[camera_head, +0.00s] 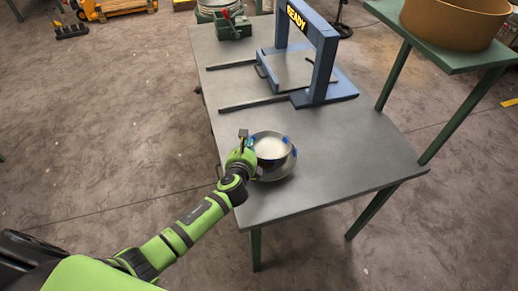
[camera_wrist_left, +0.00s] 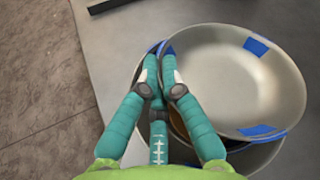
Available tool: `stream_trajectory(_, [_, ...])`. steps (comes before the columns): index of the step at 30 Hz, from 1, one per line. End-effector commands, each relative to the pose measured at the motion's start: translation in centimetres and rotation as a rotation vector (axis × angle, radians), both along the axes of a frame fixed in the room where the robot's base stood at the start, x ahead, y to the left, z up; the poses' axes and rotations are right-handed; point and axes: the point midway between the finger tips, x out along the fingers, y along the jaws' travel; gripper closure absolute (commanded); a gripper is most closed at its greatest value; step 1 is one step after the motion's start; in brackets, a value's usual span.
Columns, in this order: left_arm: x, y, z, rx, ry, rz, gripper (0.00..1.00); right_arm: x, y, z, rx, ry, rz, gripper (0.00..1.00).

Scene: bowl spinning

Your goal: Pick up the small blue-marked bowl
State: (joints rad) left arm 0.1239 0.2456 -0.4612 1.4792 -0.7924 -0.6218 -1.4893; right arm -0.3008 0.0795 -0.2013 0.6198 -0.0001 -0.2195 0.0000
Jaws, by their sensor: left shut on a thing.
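The small blue-marked bowl (camera_head: 270,146) is silvery with blue patches on its rim. In the head view it sits in or just above a wider metal bowl (camera_head: 283,174) near the table's left front edge. My left gripper (camera_head: 249,152) is at its left rim. In the left wrist view, the fingers of my left gripper (camera_wrist_left: 160,78) are closed on the near-left rim of the small bowl (camera_wrist_left: 235,85). The wider bowl (camera_wrist_left: 262,158) shows below it, mostly covered. I cannot tell whether the two bowls touch. My right gripper is not in view.
The grey table (camera_head: 340,165) is clear right of the bowls. A blue frame (camera_head: 323,60) with a "READY" sign stands farther back, with dark rails to its left. A green device (camera_head: 233,27) is at the back left. A green stand (camera_head: 450,55) holds a brown round container (camera_head: 455,22).

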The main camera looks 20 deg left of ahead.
Motion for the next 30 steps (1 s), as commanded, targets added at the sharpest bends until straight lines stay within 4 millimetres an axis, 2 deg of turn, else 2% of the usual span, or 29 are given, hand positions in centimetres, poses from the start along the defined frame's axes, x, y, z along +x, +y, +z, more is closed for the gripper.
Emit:
stream_trajectory(5, [0.1,0.0,1.1,0.0,-0.005,0.0,1.0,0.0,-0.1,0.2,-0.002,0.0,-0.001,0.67])
stream_trajectory(8, [0.1,0.0,2.4,-0.001,-0.006,-0.001,1.0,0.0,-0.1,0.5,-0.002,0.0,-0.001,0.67])
stream_trajectory(11, [0.1,0.0,4.6,0.0,-0.008,-0.003,1.0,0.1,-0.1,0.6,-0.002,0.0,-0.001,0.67])
stream_trajectory(13, [-1.5,-0.8,5.0,-0.002,-0.002,-0.005,1.0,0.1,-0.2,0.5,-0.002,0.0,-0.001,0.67])
stream_trajectory(21, [-6.9,-3.1,8.4,-0.004,-0.001,-0.003,1.0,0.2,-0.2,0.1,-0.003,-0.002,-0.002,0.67])
stream_trajectory(27, [-9.6,-4.3,10.2,-0.002,-0.002,-0.002,1.0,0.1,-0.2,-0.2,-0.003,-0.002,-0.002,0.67])
stream_trajectory(30, [-10.1,-4.7,10.5,-0.002,-0.004,-0.001,1.0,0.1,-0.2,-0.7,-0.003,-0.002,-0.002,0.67])
